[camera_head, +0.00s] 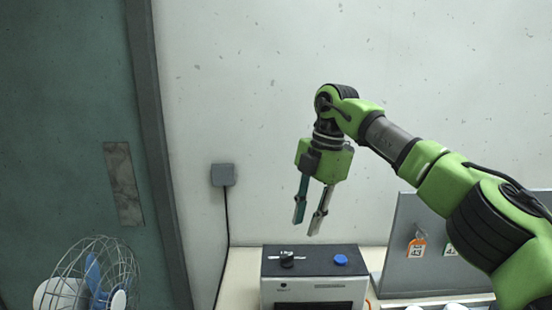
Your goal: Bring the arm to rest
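My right arm (390,140) comes in from the right, raised in front of the wall. Its gripper (307,226) points down above the grey machine. The two fingers are apart with a gap between them, and nothing is held. My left gripper is not in the head view.
A grey machine (312,281) with a black knob and a blue button stands on a pale table (240,270) below the gripper. A grey panel (395,262) with hanging tags stands at right. A wire fan (98,285) is at lower left, by a green door (65,120).

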